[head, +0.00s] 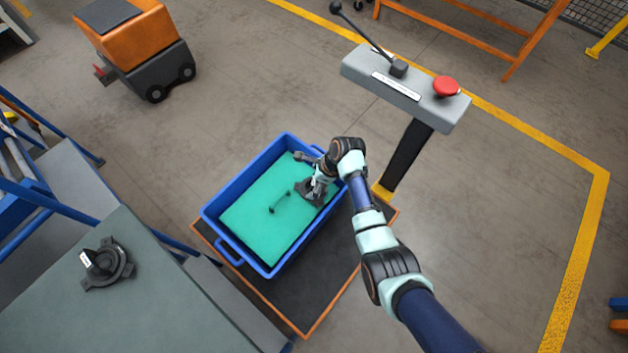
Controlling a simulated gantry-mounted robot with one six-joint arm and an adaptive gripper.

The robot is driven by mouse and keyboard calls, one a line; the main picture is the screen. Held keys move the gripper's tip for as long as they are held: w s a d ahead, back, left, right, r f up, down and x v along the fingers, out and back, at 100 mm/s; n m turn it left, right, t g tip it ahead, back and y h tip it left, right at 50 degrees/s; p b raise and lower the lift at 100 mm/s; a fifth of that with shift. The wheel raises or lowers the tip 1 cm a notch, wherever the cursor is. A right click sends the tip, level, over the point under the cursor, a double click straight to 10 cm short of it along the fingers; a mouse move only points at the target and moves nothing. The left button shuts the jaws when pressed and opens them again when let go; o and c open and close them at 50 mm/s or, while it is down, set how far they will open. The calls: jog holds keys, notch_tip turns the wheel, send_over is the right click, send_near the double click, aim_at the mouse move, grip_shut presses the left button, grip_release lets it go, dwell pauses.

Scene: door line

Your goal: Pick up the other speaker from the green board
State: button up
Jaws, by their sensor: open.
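The green board (252,222) lies inside a blue crate (235,186) on the floor mat. A dark speaker (313,198) lies on the board near its right edge, partly hidden by my gripper. My gripper (317,191) is open and reaches down right over this speaker. Whether its fingers touch the speaker cannot be told. Another dark round speaker with mounting tabs and a white label (106,263) sits on the grey-green table top (140,310) at the lower left. A thin dark handle-like piece (280,201) lies on the middle of the board.
The crate walls surround the board. A grey control stand (405,88) with a red button (446,86) and lever rises close behind my arm. An orange cart (140,50) stands at the upper left. The floor to the right is clear.

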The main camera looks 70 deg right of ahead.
aim_at(306, 186)
jog(key=x, duration=0.2)
jog(key=shift+w+f, duration=0.15)
jog(key=shift+f, duration=0.1)
jog(key=shift+r, duration=0.1)
jog(key=shift+c, duration=0.2)
jog(key=c, duration=1.2)
